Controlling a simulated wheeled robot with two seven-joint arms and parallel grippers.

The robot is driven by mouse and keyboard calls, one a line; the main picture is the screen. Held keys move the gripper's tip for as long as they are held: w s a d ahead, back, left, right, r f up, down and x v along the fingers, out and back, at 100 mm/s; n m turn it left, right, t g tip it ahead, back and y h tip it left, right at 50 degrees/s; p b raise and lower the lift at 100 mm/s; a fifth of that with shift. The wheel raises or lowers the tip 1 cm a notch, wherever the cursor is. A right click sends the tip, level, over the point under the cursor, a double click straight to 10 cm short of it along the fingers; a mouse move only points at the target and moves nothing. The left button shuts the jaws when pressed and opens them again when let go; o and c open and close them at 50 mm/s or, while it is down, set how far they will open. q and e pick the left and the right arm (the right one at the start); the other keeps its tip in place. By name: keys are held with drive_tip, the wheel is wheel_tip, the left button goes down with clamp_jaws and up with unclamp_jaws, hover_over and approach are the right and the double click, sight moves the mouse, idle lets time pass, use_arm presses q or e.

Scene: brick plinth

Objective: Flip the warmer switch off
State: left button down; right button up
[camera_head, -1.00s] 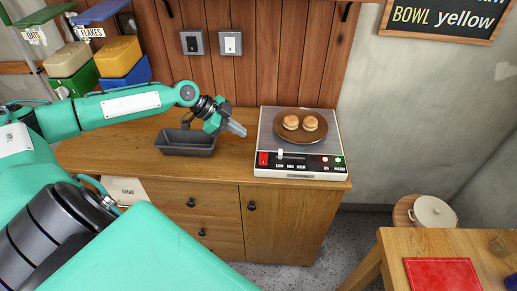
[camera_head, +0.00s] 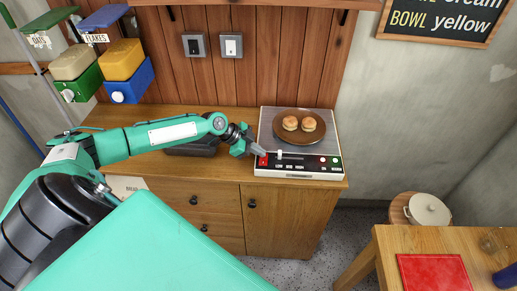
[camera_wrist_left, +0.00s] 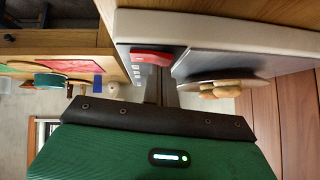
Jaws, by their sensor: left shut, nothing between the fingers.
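The warmer (camera_head: 267,122) is a flat white appliance with a metal top on the wooden counter. A plate with two buns (camera_head: 300,124) sits on it. Its black front panel carries a red rocker switch (camera_head: 263,160) at the left end, a slider (camera_head: 279,154) and two lit lamps at the right. The red switch also shows in the left wrist view (camera_wrist_left: 151,58). My left gripper (camera_head: 260,152) is shut and empty, its tip at the panel's left end close to the red switch. I cannot tell whether it touches. My right gripper is not in view.
A dark loaf tin (camera_head: 190,149) stands on the counter, partly behind my left arm. Wall switches (camera_head: 231,45) and cereal dispensers (camera_head: 125,72) are behind. A table with a red mat (camera_head: 440,274) and a stool with a white pot (camera_head: 428,210) stand at the right.

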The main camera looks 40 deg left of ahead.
use_arm(q)
drive_tip(key=shift+f, duration=0.1)
drive_tip(key=shift+f+b, duration=0.2)
drive_tip(key=shift+b, duration=0.25)
drive_tip(key=shift+w+f+b, duration=0.1)
drive_tip(key=shift+f+b, duration=0.2)
drive_tip(key=shift+b, duration=0.3)
drive_tip(key=shift+r+p, duration=0.3)
drive_tip(key=shift+p, duration=0.1)
drive_tip(key=shift+s+d+r+p, duration=0.15)
drive_tip(key=shift+s+d+p, duration=0.3)
drive_tip(key=shift+s, duration=0.3)
drive_tip(key=shift+w, duration=0.1)
